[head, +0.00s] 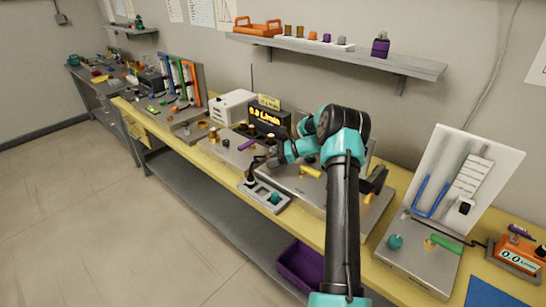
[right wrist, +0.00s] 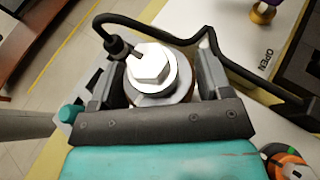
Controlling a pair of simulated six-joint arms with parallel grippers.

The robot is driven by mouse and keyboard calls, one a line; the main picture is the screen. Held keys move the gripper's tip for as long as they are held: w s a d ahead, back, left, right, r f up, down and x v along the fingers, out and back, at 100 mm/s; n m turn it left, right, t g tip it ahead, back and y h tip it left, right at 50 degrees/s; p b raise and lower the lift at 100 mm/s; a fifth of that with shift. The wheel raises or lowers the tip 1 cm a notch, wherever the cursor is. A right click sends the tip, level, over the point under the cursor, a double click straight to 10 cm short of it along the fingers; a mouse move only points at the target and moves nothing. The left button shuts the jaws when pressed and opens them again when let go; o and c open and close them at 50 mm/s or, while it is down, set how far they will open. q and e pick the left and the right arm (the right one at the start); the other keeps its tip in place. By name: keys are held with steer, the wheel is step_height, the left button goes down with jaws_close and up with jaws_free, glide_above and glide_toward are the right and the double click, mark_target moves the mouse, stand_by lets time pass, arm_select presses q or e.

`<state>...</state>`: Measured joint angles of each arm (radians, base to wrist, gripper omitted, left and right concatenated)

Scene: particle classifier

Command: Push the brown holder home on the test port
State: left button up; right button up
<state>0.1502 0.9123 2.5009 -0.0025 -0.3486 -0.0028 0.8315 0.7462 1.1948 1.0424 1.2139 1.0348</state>
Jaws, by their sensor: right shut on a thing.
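My right gripper (right wrist: 157,80) is shut on a round part with a pale metal hex top (right wrist: 153,65) and a wide collar. A black hose joins it at the upper left. I take this part to be the brown holder, though mostly its metal top shows; its sides are hidden between the fingers. In the head view my right gripper (head: 262,161) is low over the bench, near the grey tray. The part in it is too small to make out there. I cannot tell the test port apart; it may be hidden under the held part. My left gripper is not in view.
A grey tray (head: 249,188) with a teal knob (head: 275,198) stands at the bench's front edge. A black readout box (head: 268,120) stands behind the gripper. The black hose (right wrist: 245,75) loops close beside the right finger. A purple bin (head: 300,262) sits below.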

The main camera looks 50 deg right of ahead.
steer(key=shift+f, duration=0.3)
steer(key=o, duration=1.3)
steer(key=shift+s, duration=0.1)
steer(key=v, duration=0.7)
steer(key=shift+s+d, duration=0.1)
steer(key=shift+d, duration=0.1)
